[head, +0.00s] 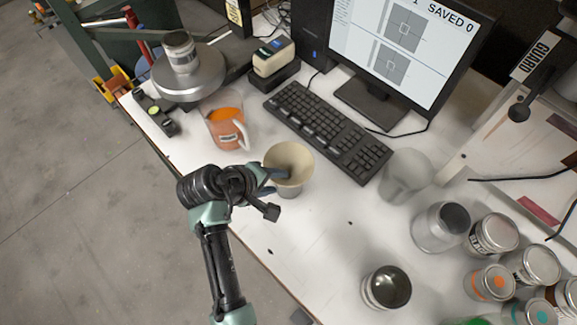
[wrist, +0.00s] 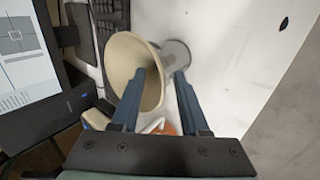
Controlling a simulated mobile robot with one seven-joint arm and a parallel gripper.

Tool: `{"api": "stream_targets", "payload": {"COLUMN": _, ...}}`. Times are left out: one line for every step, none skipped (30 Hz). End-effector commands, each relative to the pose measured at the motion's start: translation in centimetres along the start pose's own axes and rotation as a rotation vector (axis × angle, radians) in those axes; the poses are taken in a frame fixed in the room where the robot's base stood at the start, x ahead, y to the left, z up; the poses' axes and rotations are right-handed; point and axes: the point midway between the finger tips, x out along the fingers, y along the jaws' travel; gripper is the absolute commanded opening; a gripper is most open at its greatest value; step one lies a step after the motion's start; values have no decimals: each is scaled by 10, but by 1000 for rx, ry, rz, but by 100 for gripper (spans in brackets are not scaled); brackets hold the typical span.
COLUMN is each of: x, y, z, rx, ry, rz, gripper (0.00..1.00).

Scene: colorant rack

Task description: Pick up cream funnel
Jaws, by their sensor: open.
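The cream funnel (head: 290,155) stands mouth up near the middle of the white table in the head view, with a grey base or cup below it. In the wrist view the funnel (wrist: 122,60) shows its wide mouth, with the grey part (wrist: 176,54) beyond. My gripper (head: 272,179) is at the funnel's near-left side. Its two blue fingers are apart in the wrist view (wrist: 160,74). One finger overlaps the funnel's mouth and the other lies outside its wall. I cannot tell whether either finger touches it.
A clear jug of orange liquid (head: 226,130) stands left of the funnel. A black keyboard (head: 328,132) lies behind it, and a translucent container (head: 406,172) stands to the right. An open metal can (head: 387,288) and several paint cans stand at lower right.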

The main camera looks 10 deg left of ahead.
Motion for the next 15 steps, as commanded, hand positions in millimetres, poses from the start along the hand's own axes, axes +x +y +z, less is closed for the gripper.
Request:
{"api": "stream_targets", "payload": {"x": 0, "y": 0, "z": 0, "rx": 0, "ry": 0, "rz": 0, "gripper": 45}}
{"api": "stream_targets", "payload": {"x": 0, "y": 0, "z": 0, "rx": 0, "ry": 0, "rz": 0, "gripper": 43}}
{"api": "stream_targets", "payload": {"x": 0, "y": 0, "z": 0, "rx": 0, "ry": 0, "rz": 0, "gripper": 36}}
{"api": "stream_targets", "payload": {"x": 0, "y": 0, "z": 0, "rx": 0, "ry": 0, "rz": 0, "gripper": 30}}
{"api": "stream_targets", "payload": {"x": 0, "y": 0, "z": 0, "rx": 0, "ry": 0, "rz": 0, "gripper": 25}}
{"api": "stream_targets", "payload": {"x": 0, "y": 0, "z": 0, "rx": 0, "ry": 0, "rz": 0, "gripper": 18}}
{"api": "stream_targets", "payload": {"x": 0, "y": 0, "z": 0, "rx": 0, "ry": 0, "rz": 0, "gripper": 12}}
{"api": "stream_targets", "payload": {"x": 0, "y": 0, "z": 0, "rx": 0, "ry": 0, "rz": 0, "gripper": 7}}
{"api": "stream_targets", "payload": {"x": 0, "y": 0, "z": 0, "rx": 0, "ry": 0, "rz": 0, "gripper": 0}}
{"api": "stream_targets", "payload": {"x": 0, "y": 0, "z": 0, "rx": 0, "ry": 0, "rz": 0, "gripper": 0}}
{"api": "stream_targets", "payload": {"x": 0, "y": 0, "z": 0, "rx": 0, "ry": 0, "rz": 0, "gripper": 0}}
{"api": "stream_targets", "payload": {"x": 0, "y": 0, "z": 0, "rx": 0, "ry": 0, "rz": 0, "gripper": 0}}
{"api": "stream_targets", "payload": {"x": 0, "y": 0, "z": 0, "rx": 0, "ry": 0, "rz": 0, "gripper": 0}}
{"api": "stream_targets", "payload": {"x": 0, "y": 0, "z": 0, "rx": 0, "ry": 0, "rz": 0, "gripper": 0}}
{"api": "stream_targets", "payload": {"x": 0, "y": 0, "z": 0, "rx": 0, "ry": 0, "rz": 0, "gripper": 0}}
